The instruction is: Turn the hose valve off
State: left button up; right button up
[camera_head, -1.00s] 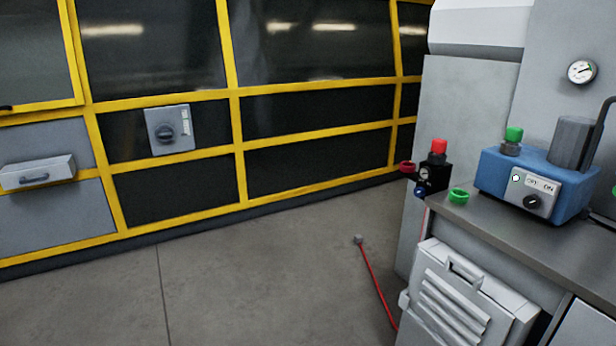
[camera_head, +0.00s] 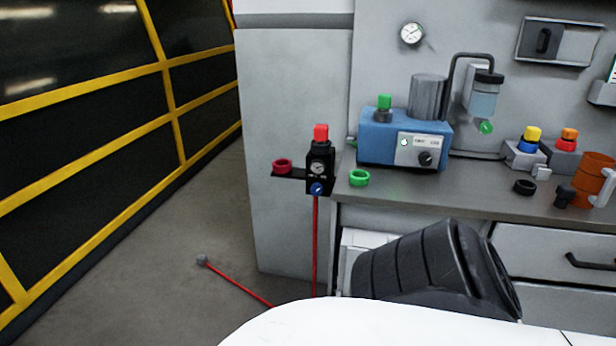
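A black regulator unit (camera_head: 320,172) is mounted at the left end of the workbench, against the grey cabinet side. It has a red cap (camera_head: 321,133) on top, a small round gauge (camera_head: 318,168) on its front and a blue round knob (camera_head: 318,188) low down. A red hose (camera_head: 315,245) runs straight down from it. The knob is too small to tell its setting. Which part is the hose valve is not marked. Neither of my grippers shows in view.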

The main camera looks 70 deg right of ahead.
aim_at(317, 189)
jog(key=z, duration=0.9)
jog(key=i, duration=0.9)
jog(key=z, duration=0.95)
